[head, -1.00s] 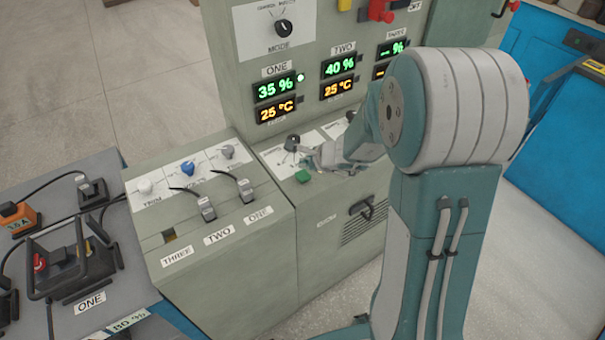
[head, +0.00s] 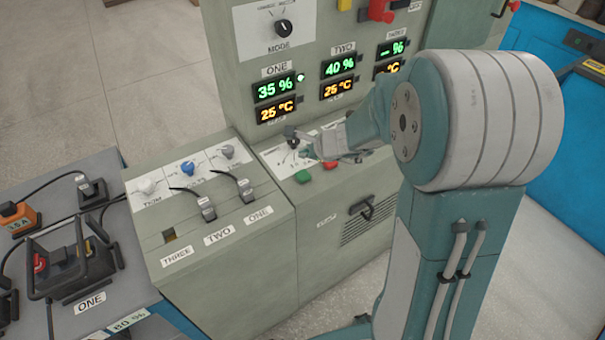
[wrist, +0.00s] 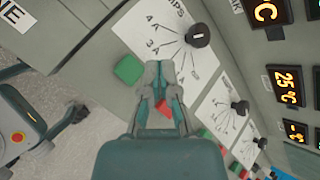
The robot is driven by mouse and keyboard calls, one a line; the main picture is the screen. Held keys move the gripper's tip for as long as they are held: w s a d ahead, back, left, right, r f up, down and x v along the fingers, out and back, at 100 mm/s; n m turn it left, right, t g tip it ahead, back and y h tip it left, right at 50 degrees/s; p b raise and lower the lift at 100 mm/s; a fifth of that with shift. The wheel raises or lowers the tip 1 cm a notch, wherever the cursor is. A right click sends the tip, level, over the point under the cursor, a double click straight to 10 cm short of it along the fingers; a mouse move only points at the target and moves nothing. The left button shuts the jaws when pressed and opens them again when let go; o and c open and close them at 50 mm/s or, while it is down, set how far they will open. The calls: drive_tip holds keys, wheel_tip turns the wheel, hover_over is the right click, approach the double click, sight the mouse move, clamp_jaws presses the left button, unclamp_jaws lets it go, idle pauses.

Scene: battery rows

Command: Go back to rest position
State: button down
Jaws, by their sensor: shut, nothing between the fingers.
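My gripper (head: 312,152) is shut and empty in the head view, held over the control panel's sloped ledge near the first black knob (head: 291,136). In the wrist view my gripper (wrist: 160,70) points at the white dial plate, with the black knob (wrist: 198,35) just beyond and right of the fingertips. A green button (wrist: 129,69) lies left of the fingertips; it also shows in the head view (head: 302,176). A red button (wrist: 163,107) is partly hidden behind the fingers; it shows in the head view too (head: 330,165). I cannot tell whether the fingers touch anything.
The grey cabinet (head: 225,80) carries lit displays, one reading 35 % (head: 275,88). A lower box with plugs (head: 207,208) stands left of the ledge. A blue-sided bench (head: 60,230) with a black-framed battery is at far left. Pale floor (head: 340,270) is clear in front.

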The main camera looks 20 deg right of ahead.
drive_tip(key=s+a+r+n+g, duration=0.1)
drive_tip(key=s+a+r+n, duration=0.2)
drive_tip(key=s+r+n, duration=0.3)
drive_tip(key=s+a+r+n+g, duration=0.1)
drive_tip(key=s+a+r+n, duration=0.2)
drive_tip(key=s+r+n, duration=0.4)
drive_tip(key=s+d+n+h, duration=0.2)
drive_tip(key=s+n, duration=0.2)
drive_tip(key=s, duration=0.3)
drive_tip(key=s+d+r+n+h, duration=0.1)
drive_tip(key=s+d+n+h, duration=0.1)
drive_tip(key=s, duration=0.5)
drive_tip(key=shift+s+d+n+h, duration=0.15)
drive_tip(key=shift+d+n+h, duration=0.15)
drive_tip(key=shift+d+n, duration=0.6)
